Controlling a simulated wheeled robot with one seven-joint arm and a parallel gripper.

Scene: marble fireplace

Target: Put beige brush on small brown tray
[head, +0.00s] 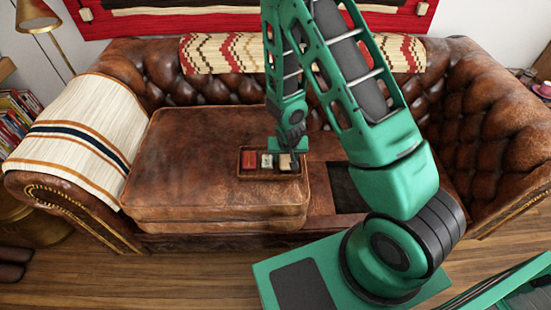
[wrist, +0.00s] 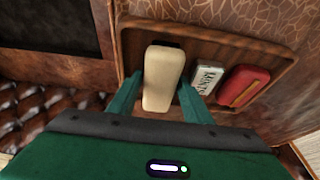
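The beige brush (wrist: 163,78) sits over the left end of the small brown tray (wrist: 215,38) in the wrist view, between my two fingers. In the head view the brush (head: 285,161) shows at the right end of the tray (head: 269,175). My gripper (wrist: 160,82) is low over the tray, with one finger on each side of the brush. A narrow gap shows beside the left finger; the right finger is very close to the brush. The brush appears to rest in the tray, though its underside is hidden.
A mints tin (wrist: 207,78) and a red box (wrist: 243,86) also lie in the tray. The tray rests on a brown leather sofa cushion (head: 200,160). A dark flat panel (head: 347,188) lies to its right, partly behind my arm. The cushion's left side is clear.

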